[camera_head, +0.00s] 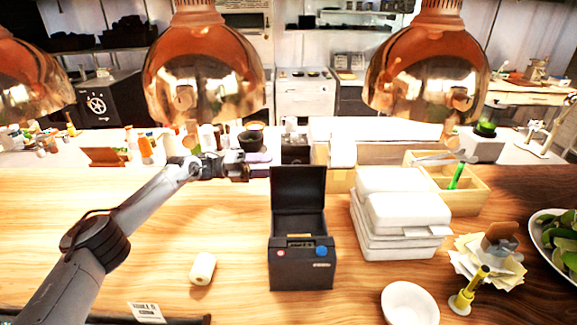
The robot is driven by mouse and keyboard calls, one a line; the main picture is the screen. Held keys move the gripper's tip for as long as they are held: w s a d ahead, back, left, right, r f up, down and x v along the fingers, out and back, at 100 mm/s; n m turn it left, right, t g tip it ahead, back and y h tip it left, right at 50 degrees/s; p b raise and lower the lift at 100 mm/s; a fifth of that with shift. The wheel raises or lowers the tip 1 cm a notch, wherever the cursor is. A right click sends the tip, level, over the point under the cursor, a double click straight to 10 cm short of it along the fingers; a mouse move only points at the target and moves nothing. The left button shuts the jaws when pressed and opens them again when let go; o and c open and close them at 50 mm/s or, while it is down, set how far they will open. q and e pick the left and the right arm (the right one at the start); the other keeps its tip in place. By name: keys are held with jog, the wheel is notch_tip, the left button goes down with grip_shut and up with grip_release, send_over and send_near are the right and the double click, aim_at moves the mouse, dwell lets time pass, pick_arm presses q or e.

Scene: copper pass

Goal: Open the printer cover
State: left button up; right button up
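The black printer (302,262) stands on the wooden counter in the middle of the head view. Its cover (298,188) is raised about upright at the back, and the inside of the printer shows. A blue button and a small red mark are on its front. My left gripper (258,171) is in the air left of the top of the raised cover, with a small gap seeming to lie between them. Its fingers are small and dark, so I cannot tell whether they are open or shut. My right gripper is not in view.
A white paper roll (203,268) lies left of the printer. Stacked white containers (400,215) stand to its right, with a white bowl (409,304) in front. Copper lamps (205,75) hang above. The counter's left side is mostly clear.

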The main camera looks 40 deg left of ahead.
aim_at(297, 182)
pick_arm(q)
jog(key=x, duration=0.6)
jog(key=shift+w+d, duration=0.25)
jog(key=shift+d, duration=0.05)
jog(key=shift+c, duration=0.5)
grip_shut()
